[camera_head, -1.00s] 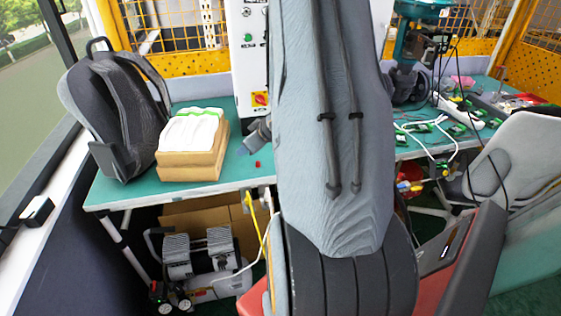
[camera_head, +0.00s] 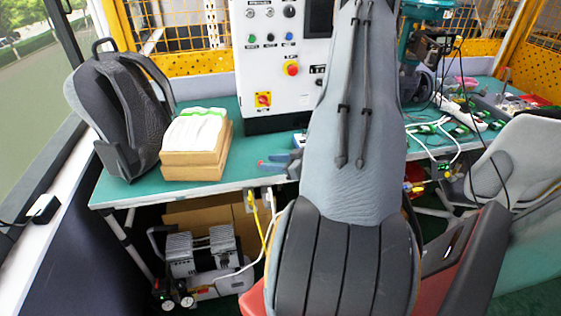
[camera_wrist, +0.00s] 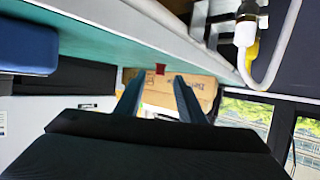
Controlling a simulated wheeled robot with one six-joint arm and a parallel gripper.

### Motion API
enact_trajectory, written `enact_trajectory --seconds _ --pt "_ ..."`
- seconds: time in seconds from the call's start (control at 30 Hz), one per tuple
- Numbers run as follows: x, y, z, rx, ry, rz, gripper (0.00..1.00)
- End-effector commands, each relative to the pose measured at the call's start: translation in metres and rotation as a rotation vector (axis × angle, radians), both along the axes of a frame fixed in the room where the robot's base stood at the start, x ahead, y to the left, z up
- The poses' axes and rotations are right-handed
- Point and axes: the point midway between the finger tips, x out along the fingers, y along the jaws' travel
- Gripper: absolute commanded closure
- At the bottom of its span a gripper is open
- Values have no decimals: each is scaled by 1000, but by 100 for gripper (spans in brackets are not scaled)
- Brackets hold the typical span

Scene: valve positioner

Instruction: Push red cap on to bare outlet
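The small red cap (camera_wrist: 160,69) shows in the wrist view just beyond my fingertips, in line with the gap between them. In the head view the red cap (camera_head: 261,163) lies on the green table near its front edge. My gripper (camera_wrist: 158,84) is open, its two dark fingers apart with nothing between them. In the head view my gripper (camera_head: 275,163) is low over the table, right of the cap, and partly hidden by my arm. A bracket with hose fittings (camera_wrist: 247,30) is at the table edge; I cannot tell which outlet is bare.
The green table (camera_head: 150,192) holds a backpack (camera_head: 118,115), a cardboard box (camera_head: 195,165) and a white control cabinet (camera_head: 275,85). A yellow hose (camera_head: 256,225) and a white hose hang from the front edge. A compressor (camera_head: 205,255) stands below. A blue object (camera_wrist: 28,45) is at left in the wrist view.

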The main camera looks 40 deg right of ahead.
Motion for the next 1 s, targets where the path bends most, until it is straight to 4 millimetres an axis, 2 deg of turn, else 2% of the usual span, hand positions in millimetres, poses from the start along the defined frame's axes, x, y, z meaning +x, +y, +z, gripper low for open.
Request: enact_trajectory --seconds 0.23,0.6,0.8,0.97,1.0 --pt "24 6 -10 -1 1 1 64" --pt "29 7 -12 -1 1 0 64" --pt "29 7 -12 -2 1 -1 98" --pt "29 7 -12 -2 1 -1 100" --pt "29 7 -12 -2 1 -1 93"
